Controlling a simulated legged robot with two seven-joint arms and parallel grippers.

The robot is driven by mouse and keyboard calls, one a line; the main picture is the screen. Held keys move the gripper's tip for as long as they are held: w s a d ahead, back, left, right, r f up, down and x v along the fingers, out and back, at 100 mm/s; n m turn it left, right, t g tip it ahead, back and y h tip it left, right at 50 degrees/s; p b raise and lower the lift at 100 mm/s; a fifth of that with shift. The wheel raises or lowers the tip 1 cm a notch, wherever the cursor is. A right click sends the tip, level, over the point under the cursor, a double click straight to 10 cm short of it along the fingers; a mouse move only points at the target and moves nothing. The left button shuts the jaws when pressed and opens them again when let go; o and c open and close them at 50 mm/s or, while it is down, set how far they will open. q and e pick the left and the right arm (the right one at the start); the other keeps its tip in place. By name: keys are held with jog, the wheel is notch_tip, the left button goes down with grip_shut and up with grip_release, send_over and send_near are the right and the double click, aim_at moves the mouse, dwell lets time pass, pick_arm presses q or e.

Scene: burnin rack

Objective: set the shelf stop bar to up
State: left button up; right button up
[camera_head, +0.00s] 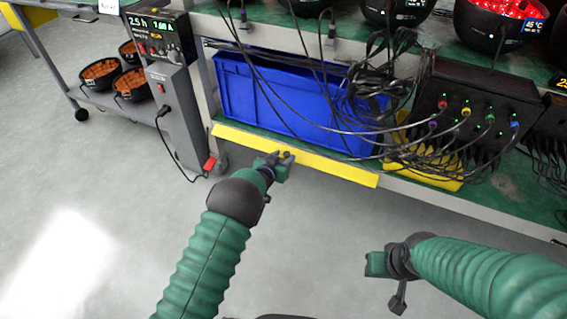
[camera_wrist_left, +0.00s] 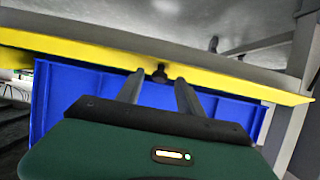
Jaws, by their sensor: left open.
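The yellow shelf stop bar (camera_head: 325,166) runs along the front edge of the lower shelf, below the blue bin. It also crosses the left wrist view (camera_wrist_left: 75,45), with a small dark knob (camera_wrist_left: 160,73) near its middle. My left gripper (camera_head: 281,164) is at the bar's middle, at the knob. In the left wrist view its two fingers (camera_wrist_left: 158,88) are apart, one on each side of the knob; contact cannot be told. My right gripper (camera_head: 383,268) is low in front of the rack, apart from the bar; its jaw opening is unclear.
A blue bin (camera_head: 290,105) stands behind the bar, with black cables hanging over it. A black box with coloured plugs (camera_head: 470,112) is at the right. A grey post with a display (camera_head: 178,105) stands at the left. The floor in front is clear.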

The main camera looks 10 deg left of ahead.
pick_arm(q)
jog(key=shift+w+d, duration=0.1)
jog(key=shift+w, duration=0.2)
jog(key=shift+c, duration=0.3)
grip_shut()
jog(key=shift+p, duration=0.35)
